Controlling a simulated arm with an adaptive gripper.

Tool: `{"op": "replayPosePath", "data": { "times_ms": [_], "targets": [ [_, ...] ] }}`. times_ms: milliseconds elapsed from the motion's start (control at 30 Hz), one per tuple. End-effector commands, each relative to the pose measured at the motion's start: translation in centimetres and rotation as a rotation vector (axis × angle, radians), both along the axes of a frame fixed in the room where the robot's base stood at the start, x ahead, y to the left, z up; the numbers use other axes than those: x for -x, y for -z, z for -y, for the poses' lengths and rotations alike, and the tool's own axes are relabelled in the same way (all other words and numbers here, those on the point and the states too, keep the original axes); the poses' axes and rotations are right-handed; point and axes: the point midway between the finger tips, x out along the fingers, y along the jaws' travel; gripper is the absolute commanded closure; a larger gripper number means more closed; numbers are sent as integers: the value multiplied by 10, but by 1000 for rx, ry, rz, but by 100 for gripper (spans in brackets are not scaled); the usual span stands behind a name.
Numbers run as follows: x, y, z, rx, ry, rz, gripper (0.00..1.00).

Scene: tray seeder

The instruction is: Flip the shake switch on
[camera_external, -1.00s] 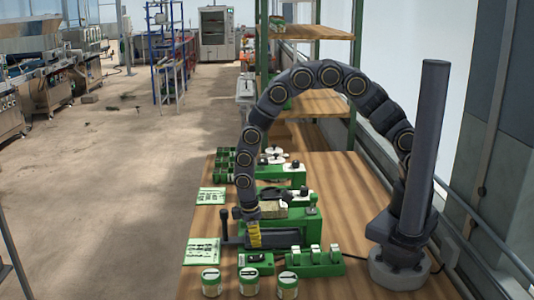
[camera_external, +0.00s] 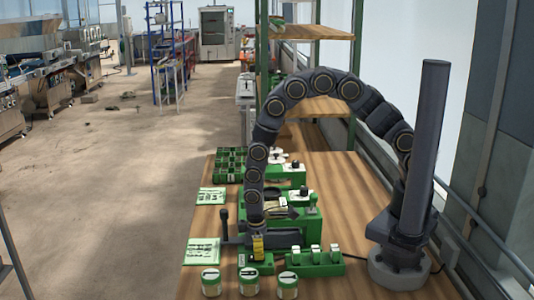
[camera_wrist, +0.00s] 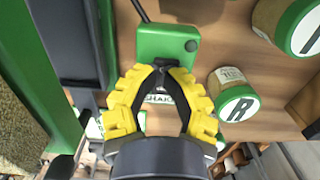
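The green shake switch box (camera_wrist: 167,43) lies under my gripper in the wrist view, with a cable at one end, a small dark round spot on top and a label reading SHAKE. In the external view the small green box (camera_external: 259,257) is partly covered by my gripper (camera_external: 258,245). In the wrist view the yellow fingers of my gripper (camera_wrist: 167,72) stand a little apart over the box, with the label visible between them. Nothing is seen held. The switch lever itself is hidden or too small to make out, and contact cannot be told.
A green rack with white tabs (camera_external: 314,264) is to the right. The green seeder (camera_external: 308,227) stands behind, with a dark handle (camera_external: 224,225) at left.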

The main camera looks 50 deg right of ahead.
Motion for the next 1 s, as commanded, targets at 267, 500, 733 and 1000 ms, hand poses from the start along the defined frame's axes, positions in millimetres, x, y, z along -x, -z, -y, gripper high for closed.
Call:
{"op": "replayPosePath", "data": {
  "times_ms": [267, 500, 733, 1000],
  "targets": [
    [4, 7, 4, -20, 0, 19, 100],
    [6, 8, 5, -16, 0, 13, 100],
    [8, 9, 6, -13, 0, 10, 100],
    [2, 8, 1, -13, -1, 11, 100]
  ]
}}
